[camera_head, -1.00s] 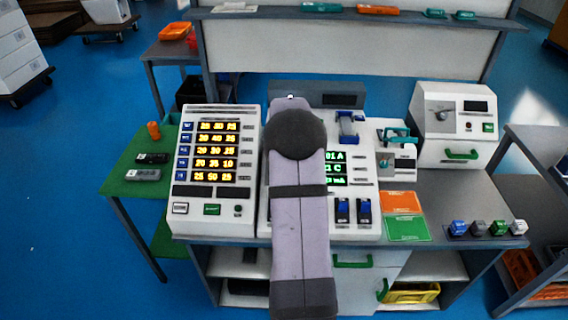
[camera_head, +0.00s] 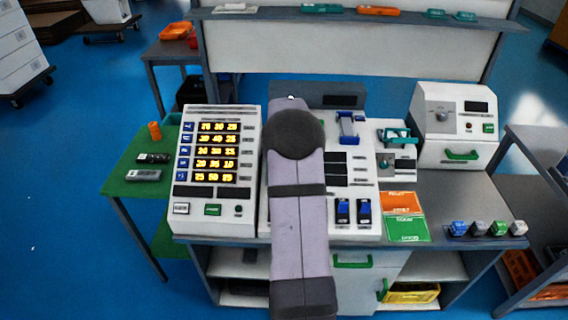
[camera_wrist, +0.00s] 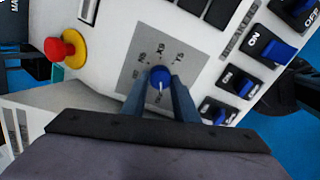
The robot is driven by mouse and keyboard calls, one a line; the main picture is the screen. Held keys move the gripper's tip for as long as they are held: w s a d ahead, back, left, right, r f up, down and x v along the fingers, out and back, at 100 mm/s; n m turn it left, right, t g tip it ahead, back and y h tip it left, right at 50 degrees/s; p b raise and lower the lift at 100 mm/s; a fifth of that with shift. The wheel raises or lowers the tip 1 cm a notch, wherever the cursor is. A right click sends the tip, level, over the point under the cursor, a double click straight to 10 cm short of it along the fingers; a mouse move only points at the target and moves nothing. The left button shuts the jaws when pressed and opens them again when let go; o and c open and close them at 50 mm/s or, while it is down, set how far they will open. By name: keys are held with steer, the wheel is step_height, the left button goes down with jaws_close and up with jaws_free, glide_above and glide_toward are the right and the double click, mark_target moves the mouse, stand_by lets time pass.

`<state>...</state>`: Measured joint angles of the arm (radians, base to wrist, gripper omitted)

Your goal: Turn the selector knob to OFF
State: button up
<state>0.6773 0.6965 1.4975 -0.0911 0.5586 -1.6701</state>
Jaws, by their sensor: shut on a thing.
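The selector knob (camera_wrist: 160,74) is blue and round with a white pointer line. It sits on a grey label plate (camera_wrist: 140,58) with several position labels, too small and tilted to read surely. The pointer line points toward the lower edge of the wrist view. My gripper (camera_wrist: 160,86) is shut on the knob, one dark finger on each side. In the head view my arm hides the knob and gripper. The knob's panel (camera_head: 368,196) is the white middle console.
In the wrist view, a red mushroom button (camera_wrist: 62,48) on a yellow base is left of the knob. Blue rocker switches (camera_wrist: 277,50) are on the right. In the head view, a console with yellow readouts (camera_head: 217,150) stands left, and dark displays (camera_head: 336,169) show beside my arm.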

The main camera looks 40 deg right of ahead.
steer(key=o, duration=1.1)
steer(key=shift+c, duration=0.2)
steer(key=shift+r, duration=0.1)
steer(key=b+v, duration=0.2)
steer(key=v, duration=0.5)
steer(key=shift+a+r, duration=0.1)
steer(key=shift+a, duration=0.05)
